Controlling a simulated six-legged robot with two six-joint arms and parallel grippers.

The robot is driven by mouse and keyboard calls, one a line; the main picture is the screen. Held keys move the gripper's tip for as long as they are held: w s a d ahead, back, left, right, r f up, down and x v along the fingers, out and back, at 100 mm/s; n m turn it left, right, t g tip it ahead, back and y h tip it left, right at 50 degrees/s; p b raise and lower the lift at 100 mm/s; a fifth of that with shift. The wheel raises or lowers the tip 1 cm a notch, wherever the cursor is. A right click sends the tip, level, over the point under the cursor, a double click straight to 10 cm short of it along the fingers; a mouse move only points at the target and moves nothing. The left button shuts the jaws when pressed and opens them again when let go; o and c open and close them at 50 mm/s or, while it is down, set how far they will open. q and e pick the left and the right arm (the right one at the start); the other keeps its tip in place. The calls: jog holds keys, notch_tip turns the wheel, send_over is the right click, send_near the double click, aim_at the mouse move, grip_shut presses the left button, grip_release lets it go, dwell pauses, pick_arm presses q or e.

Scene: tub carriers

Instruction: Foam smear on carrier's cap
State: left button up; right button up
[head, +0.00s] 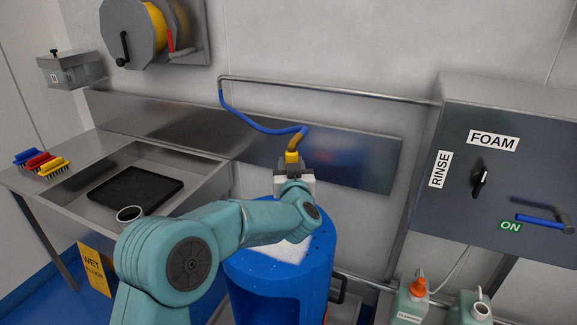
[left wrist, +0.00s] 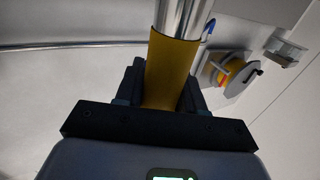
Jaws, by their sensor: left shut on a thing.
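My left gripper (head: 293,166) is shut on the yellow sleeve of a spray lance (head: 292,157); a blue hose (head: 262,128) runs from it up to the wall pipe. In the left wrist view the yellow sleeve (left wrist: 168,75) sits between the dark jaws (left wrist: 162,98), with a bright metal tube beyond it. Below my arm stands a blue tub-shaped carrier (head: 265,285) with a dark opening in its front. A white foam patch (head: 290,250) lies on its top, partly hidden by my arm. My right gripper is not in view.
The grey control box (head: 500,130) at right has a FOAM/RINSE knob (head: 480,182) and a blue-handled lever (head: 542,219) by ON. A steel sink bench (head: 190,205) with brushes (head: 42,163) stands left. Bottles (head: 410,300) stand low right. A reel (head: 140,30) hangs top left.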

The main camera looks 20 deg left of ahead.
pick_arm(q)
jog(key=w+p, duration=0.4)
jog(key=w, duration=0.2)
dwell(0.5)
jog(key=shift+a+r, duration=0.1)
jog(key=shift+r, duration=0.05)
jog(key=a+b, duration=0.2)
jog(key=a, duration=1.1)
jog(key=shift+a, duration=0.35)
dwell(0.5)
